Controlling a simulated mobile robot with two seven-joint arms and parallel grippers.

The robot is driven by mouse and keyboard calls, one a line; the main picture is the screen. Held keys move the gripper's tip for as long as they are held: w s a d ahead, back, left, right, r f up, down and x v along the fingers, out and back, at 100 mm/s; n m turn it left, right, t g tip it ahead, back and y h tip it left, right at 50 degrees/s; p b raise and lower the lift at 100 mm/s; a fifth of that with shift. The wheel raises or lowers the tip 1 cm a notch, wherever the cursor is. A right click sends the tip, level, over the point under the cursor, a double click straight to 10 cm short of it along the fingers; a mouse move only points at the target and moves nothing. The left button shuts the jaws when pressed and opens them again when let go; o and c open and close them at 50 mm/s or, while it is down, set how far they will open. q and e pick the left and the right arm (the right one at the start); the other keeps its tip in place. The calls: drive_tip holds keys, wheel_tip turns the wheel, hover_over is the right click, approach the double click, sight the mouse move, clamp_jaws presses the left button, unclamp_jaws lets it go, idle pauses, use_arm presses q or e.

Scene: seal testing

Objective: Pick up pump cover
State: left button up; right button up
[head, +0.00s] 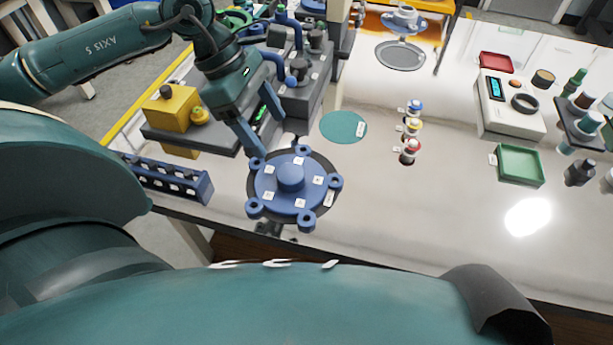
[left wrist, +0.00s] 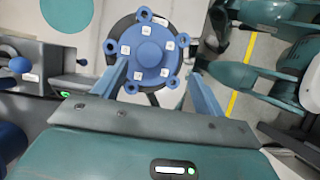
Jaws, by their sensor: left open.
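The pump cover (head: 290,178) is a blue round disc with a raised central boss, several lugs around its rim and small white labels. It lies flat on a dark round mat near the table's front edge in the head view. In the left wrist view the pump cover (left wrist: 147,52) is at the top middle. My left gripper (head: 274,150) reaches down from above at the cover's far edge. Its blue fingers are open and spread. In the left wrist view the left gripper (left wrist: 158,78) has a finger on each side of the cover's near part; contact cannot be told. My right gripper is not in view.
A blue rack (head: 178,182) stands left of the cover, with a grey machine and yellow block (head: 172,108) behind it. A teal disc (head: 343,127) and several small coloured fittings (head: 410,150) lie to the right. A green tray (head: 520,165) is farther right. The front middle is clear.

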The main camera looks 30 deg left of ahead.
use_arm(q)
hover_over(289, 170)
drive_tip(key=s, duration=0.2)
drive_tip(key=shift+y, duration=0.4)
drive_tip(key=f, duration=0.7)
drive_tip(key=shift+w+a+f, duration=0.15)
drive_tip(key=shift+w+a, duration=0.1)
drive_tip(key=shift+a, duration=0.15)
drive_tip(key=shift+w+a+x, duration=0.15)
drive_tip(key=shift+a+x, duration=0.05)
drive_tip(key=shift+x, duration=1.15)
drive_tip(key=shift+w+a+x, duration=0.1)
drive_tip(key=shift+a+x, duration=0.05)
drive_tip(key=shift+x, duration=1.2)
drive_tip(key=shift+f, duration=0.15)
drive_tip(key=shift+w, duration=0.1)
drive_tip(key=c, duration=1.4)
